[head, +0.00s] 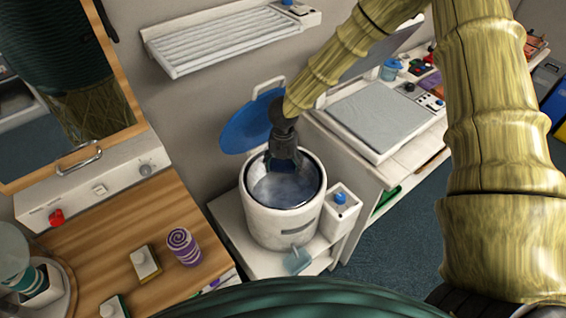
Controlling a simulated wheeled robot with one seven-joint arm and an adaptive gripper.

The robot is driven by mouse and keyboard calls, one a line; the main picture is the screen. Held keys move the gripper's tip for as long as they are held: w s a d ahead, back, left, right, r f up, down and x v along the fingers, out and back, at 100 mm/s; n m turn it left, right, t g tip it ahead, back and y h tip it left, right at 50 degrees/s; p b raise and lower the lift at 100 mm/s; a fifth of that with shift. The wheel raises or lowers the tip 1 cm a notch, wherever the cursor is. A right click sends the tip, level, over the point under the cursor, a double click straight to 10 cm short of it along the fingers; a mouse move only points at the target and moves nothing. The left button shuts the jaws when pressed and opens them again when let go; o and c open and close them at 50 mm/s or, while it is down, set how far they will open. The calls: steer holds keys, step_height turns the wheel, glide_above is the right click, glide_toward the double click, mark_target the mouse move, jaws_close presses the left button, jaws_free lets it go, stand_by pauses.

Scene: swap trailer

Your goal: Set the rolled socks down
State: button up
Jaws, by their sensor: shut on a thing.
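My gripper (284,155) reaches down into the mouth of a round white tub (282,225) and is shut on a small dark-blue thing, which I take to be the rolled socks (283,168). Only a little of it shows below the fingers; its shape is mostly hidden. The tub has a dark rim and a grey-blue inside with a pale patch at the bottom. I cannot tell whether the held thing touches the tub. The tub's round blue lid (250,122) stands open behind it.
A purple-and-white spiral roll (183,246) and a pale block (145,263) stand on the wooden counter (110,230) at left. A white box with a blue knob (339,210) stands right of the tub. A grey-topped unit (378,120) is farther right. A white rack (222,38) hangs above.

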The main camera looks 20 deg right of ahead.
mark_target(283, 171)
steer(key=shift+f, duration=0.65)
steer(key=shift+w+f+b, duration=0.25)
steer(key=shift+f+b, duration=0.55)
steer(key=shift+f, duration=0.6)
steer(key=shift+s+f+b, duration=0.1)
steer(key=shift+f+b, duration=0.75)
steer(key=o, duration=1)
steer(key=shift+r, duration=0.1)
